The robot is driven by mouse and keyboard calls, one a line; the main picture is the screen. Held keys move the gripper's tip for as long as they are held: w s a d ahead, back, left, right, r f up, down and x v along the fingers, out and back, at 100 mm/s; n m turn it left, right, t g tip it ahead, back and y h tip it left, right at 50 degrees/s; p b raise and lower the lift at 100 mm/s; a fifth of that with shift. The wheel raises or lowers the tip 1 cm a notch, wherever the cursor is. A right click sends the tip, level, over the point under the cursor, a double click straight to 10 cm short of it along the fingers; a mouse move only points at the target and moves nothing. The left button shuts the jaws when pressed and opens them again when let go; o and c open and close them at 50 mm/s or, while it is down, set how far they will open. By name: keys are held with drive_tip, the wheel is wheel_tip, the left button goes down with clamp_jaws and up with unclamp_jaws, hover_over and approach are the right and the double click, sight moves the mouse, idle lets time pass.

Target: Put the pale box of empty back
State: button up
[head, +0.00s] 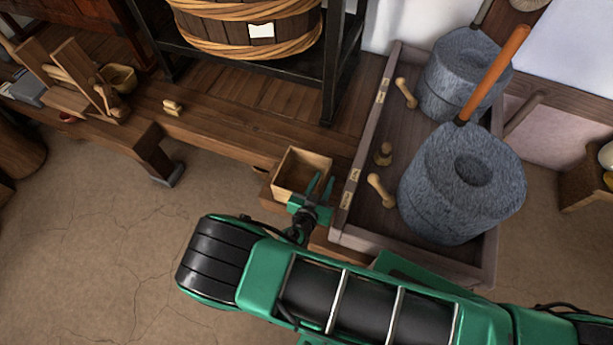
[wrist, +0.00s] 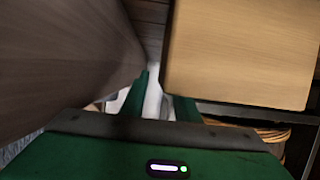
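The pale wooden box (head: 285,187) is open-topped and looks empty inside. It stands upright at the bench end, just left of the large wooden tray (head: 352,205). My gripper (head: 321,184) is at the box's near right corner, between box and tray. Its two green fingers are apart, with a gap between them. In the wrist view, a pale flat face of the box (wrist: 240,50) fills the upper right, beside the gripper (wrist: 162,92), and seems to hide the right fingertip. I cannot tell whether a finger touches the box.
The tray's side wall is close on the gripper's right. The tray holds two grey stone querns (head: 462,185) (head: 462,75), one with an orange handle (head: 500,65), and small wooden pieces (head: 380,190). A barrel (head: 245,25) stands on a dark frame behind.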

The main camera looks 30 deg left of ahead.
drive_tip(key=shift+w+a+f, duration=0.1)
drive_tip(key=shift+w+f, duration=0.1)
drive_tip(key=shift+w, duration=0.3)
drive_tip(key=shift+a, duration=0.3)
drive_tip(key=shift+w+d, duration=0.15)
clamp_jaws()
idle(0.6)
